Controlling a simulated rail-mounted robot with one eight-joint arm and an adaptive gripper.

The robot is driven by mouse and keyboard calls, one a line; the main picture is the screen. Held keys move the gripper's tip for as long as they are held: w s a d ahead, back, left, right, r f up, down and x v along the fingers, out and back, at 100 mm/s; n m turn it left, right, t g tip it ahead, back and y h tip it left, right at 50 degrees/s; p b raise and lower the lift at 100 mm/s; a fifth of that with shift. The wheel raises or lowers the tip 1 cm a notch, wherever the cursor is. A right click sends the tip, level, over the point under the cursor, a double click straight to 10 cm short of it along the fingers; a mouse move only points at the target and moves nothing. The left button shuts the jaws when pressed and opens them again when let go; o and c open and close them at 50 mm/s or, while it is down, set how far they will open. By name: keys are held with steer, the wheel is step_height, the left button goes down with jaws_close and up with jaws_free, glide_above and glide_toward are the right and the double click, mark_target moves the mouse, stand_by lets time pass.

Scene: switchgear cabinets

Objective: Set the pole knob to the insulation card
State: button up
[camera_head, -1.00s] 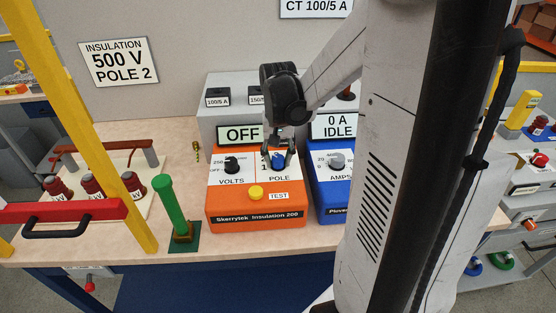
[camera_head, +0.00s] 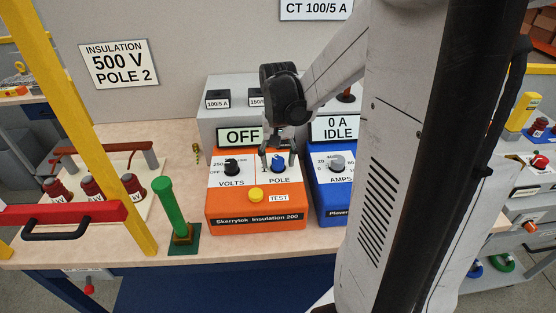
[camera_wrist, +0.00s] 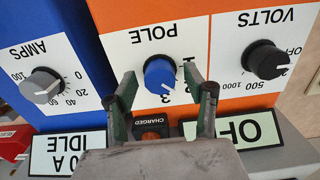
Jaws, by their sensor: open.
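The insulation card (camera_head: 119,63) on the back wall reads 500 V, POLE 2. The blue POLE knob (camera_head: 278,164) is on the orange Skerrytek insulation tester (camera_head: 235,212). In the wrist view, which is upside down, the POLE knob (camera_wrist: 160,75) sits between my finger tips, with printed numbers at its lower edge. I cannot tell for sure which number it points at. My gripper (camera_head: 278,160) is open, one finger on each side of the knob, with gaps in the wrist view (camera_wrist: 162,85). The black VOLTS knob (camera_head: 232,166) is to the left. The tester display (camera_head: 240,136) reads OFF.
The blue AMPS unit (camera_head: 335,203) stands close on the right, its display (camera_head: 335,128) reading 0 A IDLE. A yellow TEST button (camera_head: 256,195) is below the knobs. A green-handled tool (camera_head: 170,207) stands left. A yellow post (camera_head: 85,125) crosses the left side.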

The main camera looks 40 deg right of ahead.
mark_target(277, 160)
step_height(277, 160, up, 12)
steer(key=shift+f, duration=0.2)
steer(key=shift+a, duration=0.15)
stand_by(0.5)
steer(key=s+a+f+n+t+b, duration=0.25)
steer(key=s+a+n+t, duration=0.2)
steer(key=a, duration=0.55)
steer(key=s+a+f+n+t+b, duration=0.25)
steer(key=s+a, duration=0.25)
steer(key=a, duration=0.6)
steer(key=r+p, duration=0.2)
steer(key=p, duration=0.1)
steer(key=r+p, duration=0.3)
steer(key=shift+s+d+r, duration=0.1)
steer(key=shift+d+r, duration=0.1)
steer(key=shift+r, duration=0.1)
steer(key=shift+f, duration=0.15)
